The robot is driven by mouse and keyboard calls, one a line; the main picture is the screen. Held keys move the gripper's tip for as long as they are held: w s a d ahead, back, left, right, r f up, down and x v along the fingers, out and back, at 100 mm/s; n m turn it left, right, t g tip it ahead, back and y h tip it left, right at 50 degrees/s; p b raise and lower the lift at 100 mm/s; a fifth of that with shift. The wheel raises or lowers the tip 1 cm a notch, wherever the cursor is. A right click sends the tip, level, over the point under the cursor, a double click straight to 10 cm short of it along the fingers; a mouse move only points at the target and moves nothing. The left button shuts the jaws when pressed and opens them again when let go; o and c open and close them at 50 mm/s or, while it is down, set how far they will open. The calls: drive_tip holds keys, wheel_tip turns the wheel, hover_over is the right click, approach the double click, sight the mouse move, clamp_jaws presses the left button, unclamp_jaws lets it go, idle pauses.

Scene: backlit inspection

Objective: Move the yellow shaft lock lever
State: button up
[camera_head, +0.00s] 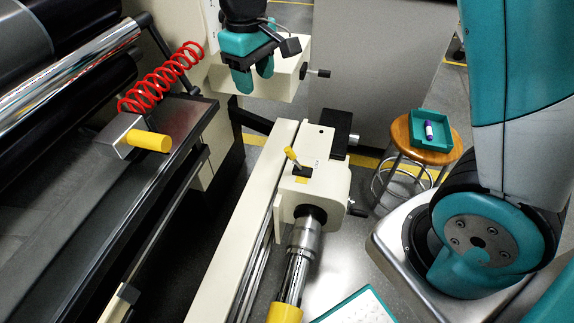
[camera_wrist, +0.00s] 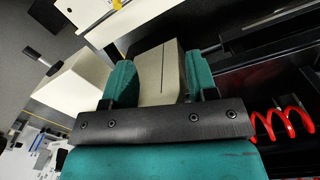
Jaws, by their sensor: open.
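The yellow shaft lock lever (camera_head: 292,156) stands tilted on top of a cream shaft housing (camera_head: 315,185) in the middle of the head view. A yellow patch lies at its base. My gripper (camera_head: 254,78) has teal fingers and is above and left of the lever in the picture, apart from it. It is open, and nothing is visibly held. In the wrist view, a cream block (camera_wrist: 160,72) shows between the spread fingers of my gripper (camera_wrist: 162,78); I cannot tell how far beyond them it is. A small yellow bit at the wrist view's top edge is too cropped to identify.
A cream box (camera_head: 283,82) with a black knob is close behind my gripper. A red coiled cable (camera_head: 160,78) and a yellow cylinder (camera_head: 148,141) are on the left machine. A metal shaft (camera_head: 297,262) extends below the housing. A stool (camera_head: 400,138) with a teal tray stands right.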

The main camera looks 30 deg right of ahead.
drive_tip(key=w+d+f+m+g+h+b, duration=0.1)
drive_tip(key=w+d+f+b, duration=0.1)
drive_tip(key=w+f, duration=0.35)
drive_tip(key=w+d+f+h+b, duration=0.1)
drive_tip(key=w+f+b, duration=0.2)
drive_tip(key=f, duration=0.6)
drive_tip(key=m+g+h+b, duration=0.1)
drive_tip(key=m+g+b, duration=0.1)
drive_tip(key=g, duration=0.1)
approach(287, 149)
drive_tip(key=b+x, duration=0.3)
drive_tip(key=x, duration=0.8)
drive_tip(key=shift+d+f, duration=0.15)
drive_tip(key=shift+f, duration=0.05)
clamp_jaws()
